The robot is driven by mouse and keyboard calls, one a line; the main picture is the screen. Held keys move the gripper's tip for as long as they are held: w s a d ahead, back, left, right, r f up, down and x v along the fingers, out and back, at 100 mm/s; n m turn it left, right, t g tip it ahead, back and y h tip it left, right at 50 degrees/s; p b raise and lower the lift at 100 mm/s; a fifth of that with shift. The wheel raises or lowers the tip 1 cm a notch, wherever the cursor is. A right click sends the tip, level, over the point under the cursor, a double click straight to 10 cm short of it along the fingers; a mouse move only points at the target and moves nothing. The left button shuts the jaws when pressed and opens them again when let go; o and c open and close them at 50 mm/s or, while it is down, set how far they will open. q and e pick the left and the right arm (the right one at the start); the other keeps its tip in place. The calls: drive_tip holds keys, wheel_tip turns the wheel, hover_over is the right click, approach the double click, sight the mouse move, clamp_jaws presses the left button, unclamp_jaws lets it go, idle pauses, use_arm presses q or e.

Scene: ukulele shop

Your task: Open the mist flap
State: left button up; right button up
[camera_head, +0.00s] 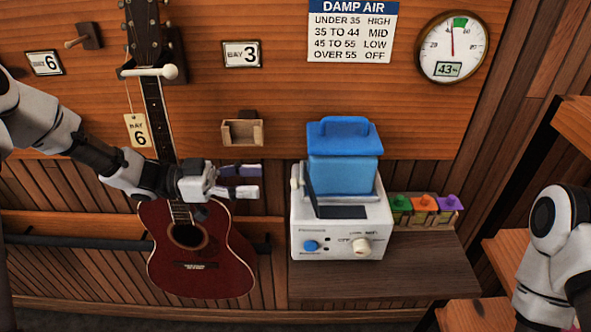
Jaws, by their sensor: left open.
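A white humidifier (307,218) with a blue water tank (345,172) stands on a wooden shelf. A dark panel (342,212) lies on its top in front of the tank, and a thin dark upright edge (307,179) shows at the tank's left. I cannot tell which of these is the mist flap, or how it is set. The front has a blue knob (311,246) and a cream dial (361,247). My left gripper (242,181) is open and empty, pointing right, left of the humidifier and apart from it. My right gripper is out of view.
A red guitar (190,269) hangs behind my left arm. A small wooden box (242,133) is on the wall above my left gripper. The shelf's front right (425,265) is clear. A gauge (452,47) reads 43.

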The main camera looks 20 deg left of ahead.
sight(296, 180)
use_arm(q)
drive_tip(key=p+x, duration=0.1)
drive_tip(key=x, duration=0.7)
drive_tip(key=shift+s+a+f, duration=0.1)
drive_tip(key=shift+s+a, duration=0.05)
drive_tip(key=shift+s, duration=0.05)
drive_tip(key=shift+c, duration=0.7)
clamp_jaws()
drive_tip(key=r+y+p, duration=0.1)
drive_tip(key=p, duration=0.1)
drive_tip(key=d+y+p, duration=0.1)
drive_tip(key=p, duration=0.1)
drive_tip(key=shift+w+d+r+g+p, duration=0.2)
drive_tip(key=shift+d+r+g+p, duration=0.1)
drive_tip(key=shift+r, duration=0.05)
drive_tip(key=shift+d+f, duration=0.1)
drive_tip(key=shift+d, duration=0.05)
drive_tip(key=shift+w+f+y, duration=0.1)
drive_tip(key=shift+f+y, duration=0.1)
drive_tip(key=shift+y, duration=0.1)
